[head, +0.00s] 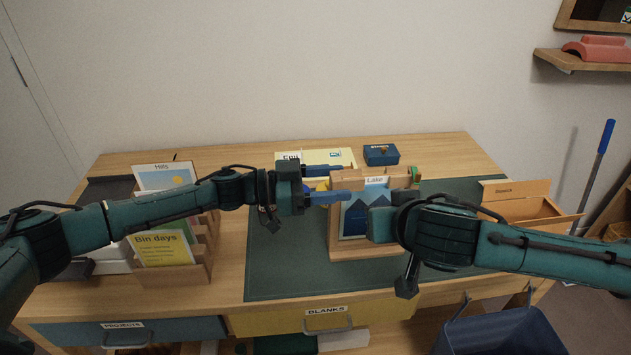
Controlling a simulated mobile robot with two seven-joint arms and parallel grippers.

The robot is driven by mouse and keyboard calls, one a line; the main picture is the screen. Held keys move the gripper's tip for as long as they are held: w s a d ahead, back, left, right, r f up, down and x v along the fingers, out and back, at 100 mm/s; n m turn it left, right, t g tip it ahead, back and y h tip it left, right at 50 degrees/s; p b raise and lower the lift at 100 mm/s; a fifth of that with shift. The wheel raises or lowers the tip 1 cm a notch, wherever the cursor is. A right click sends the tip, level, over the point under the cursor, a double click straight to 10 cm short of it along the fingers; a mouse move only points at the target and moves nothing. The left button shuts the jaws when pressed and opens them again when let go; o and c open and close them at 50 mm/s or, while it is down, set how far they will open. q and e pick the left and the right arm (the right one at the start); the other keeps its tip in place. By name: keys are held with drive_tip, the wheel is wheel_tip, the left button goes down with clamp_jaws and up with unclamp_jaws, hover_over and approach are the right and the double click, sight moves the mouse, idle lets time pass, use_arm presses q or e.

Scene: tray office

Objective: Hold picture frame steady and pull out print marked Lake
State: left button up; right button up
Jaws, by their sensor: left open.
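The wooden picture frame (366,251) stands upright on the dark green desk mat. The print marked Lake (376,182) sits in it, with its white label at the top and blue mountain shapes below. My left gripper (346,183) is open at the frame's upper left, one blue finger near the top bar and one lower. I cannot tell whether the fingers touch the frame. My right gripper (382,224) is in front of the frame's right side and covers part of the print. Its fingers are hidden, so its opening does not show.
A wooden sorter (197,272) with Hills and Bin days cards stands at left. A yellow folder (325,157) and a blue box (381,155) lie behind the frame. A wooden tray (515,207) is at right. The mat (285,265) is clear at front left.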

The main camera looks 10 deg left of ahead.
use_arm(q)
drive_tip(key=shift+x, duration=2)
drive_tip(key=shift+c, duration=0.3)
clamp_jaws()
